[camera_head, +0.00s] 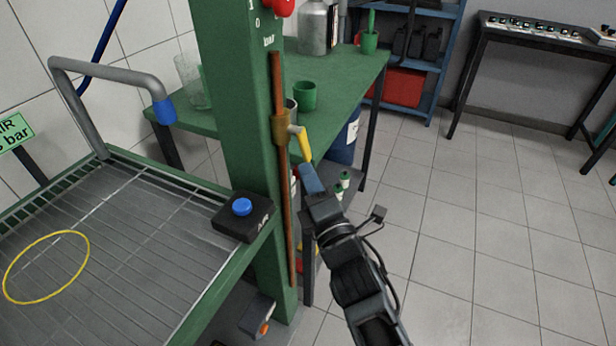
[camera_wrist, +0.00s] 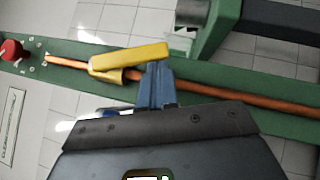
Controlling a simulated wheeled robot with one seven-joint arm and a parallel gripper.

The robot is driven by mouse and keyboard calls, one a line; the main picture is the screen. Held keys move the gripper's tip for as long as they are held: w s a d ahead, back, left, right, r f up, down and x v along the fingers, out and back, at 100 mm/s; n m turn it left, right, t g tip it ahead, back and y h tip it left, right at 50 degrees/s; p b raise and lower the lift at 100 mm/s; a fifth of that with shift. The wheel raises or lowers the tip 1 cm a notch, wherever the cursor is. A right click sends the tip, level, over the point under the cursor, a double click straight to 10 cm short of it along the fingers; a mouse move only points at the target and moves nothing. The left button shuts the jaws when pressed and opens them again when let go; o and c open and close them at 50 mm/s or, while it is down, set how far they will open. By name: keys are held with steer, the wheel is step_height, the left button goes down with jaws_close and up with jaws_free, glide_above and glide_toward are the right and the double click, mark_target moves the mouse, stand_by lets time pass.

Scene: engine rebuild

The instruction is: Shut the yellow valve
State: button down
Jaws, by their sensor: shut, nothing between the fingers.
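The yellow valve handle (camera_head: 303,145) sits on a brass-coloured valve body (camera_head: 280,128) on a thin copper pipe (camera_head: 277,85), which runs up the green post. The handle points down and slightly right, at an angle to the pipe. In the wrist view the handle (camera_wrist: 135,57) slants across the pipe (camera_wrist: 225,94). My gripper (camera_head: 307,170) is shut and empty, its blue-grey fingers just below the handle's free end. In the wrist view the fingertips (camera_wrist: 157,68) are beside that end; I cannot tell whether they touch it.
A green post (camera_head: 240,100) stands behind the pipe, with a red knob (camera_head: 282,6) at top. A black box with a blue button (camera_head: 242,207) is left of it, by a wire-rack tray (camera_head: 120,240). A green table (camera_head: 350,82) is behind. Floor at right is clear.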

steer(key=shift+f+b, duration=0.1)
steer(key=shift+b, duration=0.2)
steer(key=shift+w+d+n+b, duration=0.1)
steer(key=shift+w+n+b, duration=0.15)
steer(key=shift+b, duration=0.3)
steer(key=shift+w+n+y+b, duration=0.1)
steer(key=shift+n+y+b, duration=0.2)
steer(key=shift+b, duration=0.2)
steer(key=shift+w+d+b, duration=0.1)
steer(key=shift+b, duration=0.2)
steer(key=w+d+r+n+g+y+b, duration=0.1)
steer(key=w+n+y+b, duration=0.3)
steer(key=b, duration=1)
steer(key=w+d+r+n+g+y+b, duration=0.1)
steer(key=w+r+n+g+y+b, duration=0.2)
steer(key=n+y+b, duration=0.6)
steer(key=shift+w+d+r+n+g+b, duration=0.45)
steer(key=shift+r+n+b, duration=0.3)
steer(key=shift+n+b, duration=1.85)
steer(key=shift+r+m+b, duration=0.15)
steer(key=shift+m+b, duration=0.35)
steer(key=shift+m, duration=0.05)
